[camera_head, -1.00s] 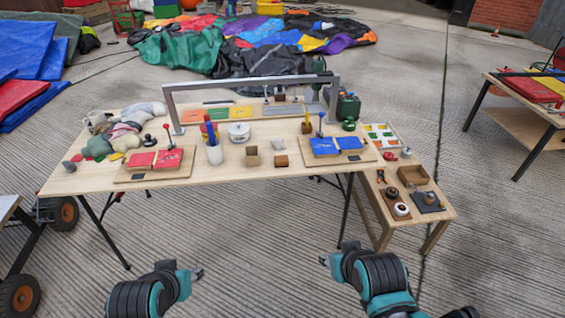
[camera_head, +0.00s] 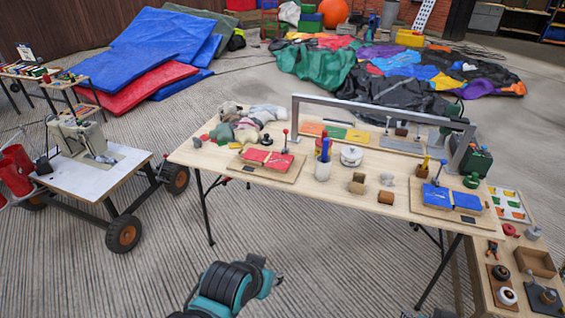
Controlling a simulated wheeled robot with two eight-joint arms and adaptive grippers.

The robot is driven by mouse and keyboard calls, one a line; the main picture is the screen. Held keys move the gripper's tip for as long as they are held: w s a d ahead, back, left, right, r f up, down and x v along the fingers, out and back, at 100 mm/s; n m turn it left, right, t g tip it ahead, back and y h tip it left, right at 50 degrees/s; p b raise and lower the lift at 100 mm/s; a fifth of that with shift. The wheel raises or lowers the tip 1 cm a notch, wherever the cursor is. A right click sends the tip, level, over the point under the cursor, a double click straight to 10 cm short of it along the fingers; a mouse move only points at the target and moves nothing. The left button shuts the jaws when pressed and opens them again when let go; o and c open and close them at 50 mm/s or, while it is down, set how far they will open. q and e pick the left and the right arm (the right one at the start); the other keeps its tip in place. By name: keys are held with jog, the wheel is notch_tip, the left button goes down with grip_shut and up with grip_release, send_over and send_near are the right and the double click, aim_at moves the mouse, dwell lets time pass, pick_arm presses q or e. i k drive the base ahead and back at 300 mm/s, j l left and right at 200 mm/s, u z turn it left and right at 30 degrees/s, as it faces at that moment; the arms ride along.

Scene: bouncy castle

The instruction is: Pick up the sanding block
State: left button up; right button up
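I cannot tell for certain which item is the sanding block. Small blocks stand near the middle of the wooden worktable (camera_head: 330,205): a tan block (camera_head: 357,184) and a darker brown block (camera_head: 386,197) to its right. My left gripper (camera_head: 277,281) is low in front of the table's near edge, well apart from the blocks. It is small and seen from behind, so its opening is unclear.
A metal frame (camera_head: 376,107) spans the table's back. A wheeled cart (camera_head: 95,175) stands left, a low side table (camera_head: 515,262) right.

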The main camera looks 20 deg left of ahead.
aim_at(387, 198)
jog(key=i+l+u, duration=0.1)
jog(key=i+u, duration=0.35)
jog(key=i, duration=0.9)
